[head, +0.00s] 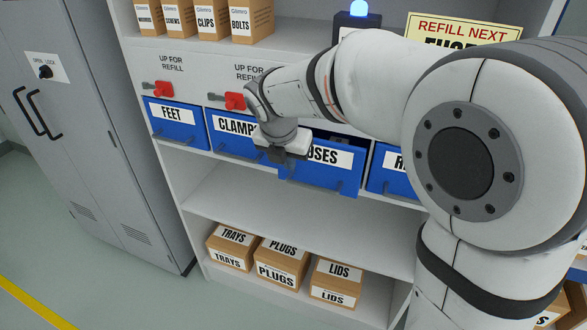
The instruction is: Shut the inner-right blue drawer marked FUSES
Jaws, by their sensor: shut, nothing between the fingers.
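The blue FUSES drawer (318,180) is pulled out from the shelf row, its front standing nearer than the other drawers. Part of its label is hidden by my gripper. My gripper (283,160) is shut and empty, in front of the left end of the FUSES drawer front, near the edge with the CLAMPS drawer. I cannot tell whether it touches the drawer.
The blue FEET drawer (177,124) and CLAMPS drawer (229,139) are to the left, and a partly hidden blue drawer (385,184) is to the right. Red levers (236,100) sit above. Cartons (282,272) stand on the bottom shelf. A grey cabinet (100,120) stands left.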

